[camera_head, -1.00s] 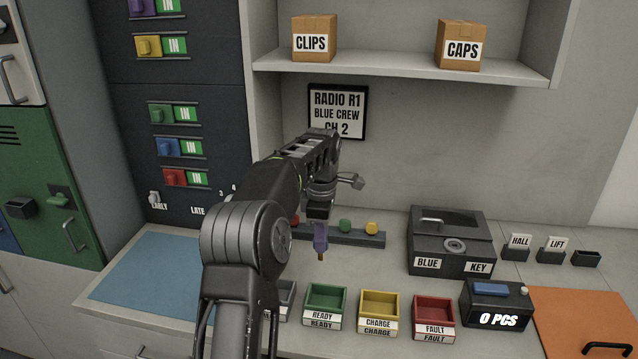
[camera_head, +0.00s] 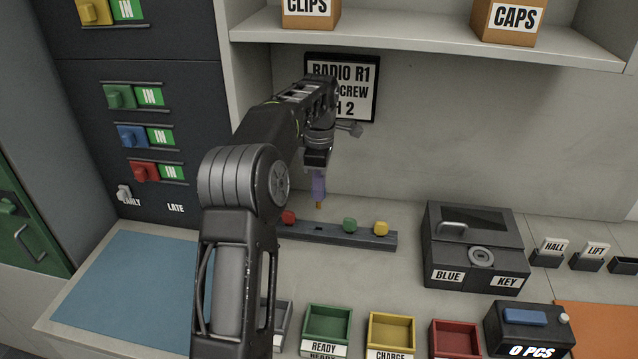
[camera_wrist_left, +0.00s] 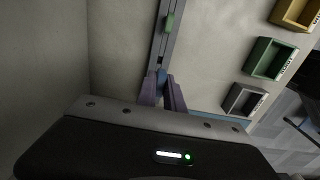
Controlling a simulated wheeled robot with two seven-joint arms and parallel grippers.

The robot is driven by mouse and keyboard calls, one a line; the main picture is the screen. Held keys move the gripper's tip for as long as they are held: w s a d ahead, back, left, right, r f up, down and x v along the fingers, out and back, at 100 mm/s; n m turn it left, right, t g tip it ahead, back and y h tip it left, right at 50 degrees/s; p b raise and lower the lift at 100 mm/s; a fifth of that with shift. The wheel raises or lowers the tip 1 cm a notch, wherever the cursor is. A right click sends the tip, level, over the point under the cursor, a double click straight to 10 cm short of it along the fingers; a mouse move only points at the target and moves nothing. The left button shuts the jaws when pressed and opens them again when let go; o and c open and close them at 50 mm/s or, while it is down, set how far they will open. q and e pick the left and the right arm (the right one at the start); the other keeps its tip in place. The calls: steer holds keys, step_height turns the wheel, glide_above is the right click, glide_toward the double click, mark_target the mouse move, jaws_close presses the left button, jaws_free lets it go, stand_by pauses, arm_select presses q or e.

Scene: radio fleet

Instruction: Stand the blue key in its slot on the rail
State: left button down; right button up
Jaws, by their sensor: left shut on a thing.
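The dark rail (camera_head: 335,235) lies on the counter with a red key (camera_head: 288,217), a green key (camera_head: 349,225) and a yellow key (camera_head: 381,228) standing along it. My left gripper (camera_head: 318,187) points down, shut on the blue key. Little of the key shows: a brass tip (camera_head: 319,206) below the fingers, and a bit of blue (camera_wrist_left: 161,76) between them in the left wrist view. The tip appears above the rail, between the red and green keys; the slot itself cannot be made out. The rail also shows in the left wrist view (camera_wrist_left: 160,45). My right gripper is out of view.
A dark case (camera_head: 475,250) labelled BLUE KEY stands right of the rail. Green (camera_head: 327,325), yellow (camera_head: 391,331) and red (camera_head: 455,338) trays line the front. A blue mat (camera_head: 135,290) lies left. A shelf (camera_head: 430,40) overhangs the back.

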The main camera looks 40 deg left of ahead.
mark_target(320, 206)
arm_select(q)
steer(key=shift+f+b, duration=1.8)
steer(key=shift+f, duration=1.1)
steer(key=shift+p, duration=0.6)
steer(key=shift+f+b, duration=1.05)
steer(key=shift+f, duration=0.8)
steer(key=c, duration=1.4)
jaws_free()
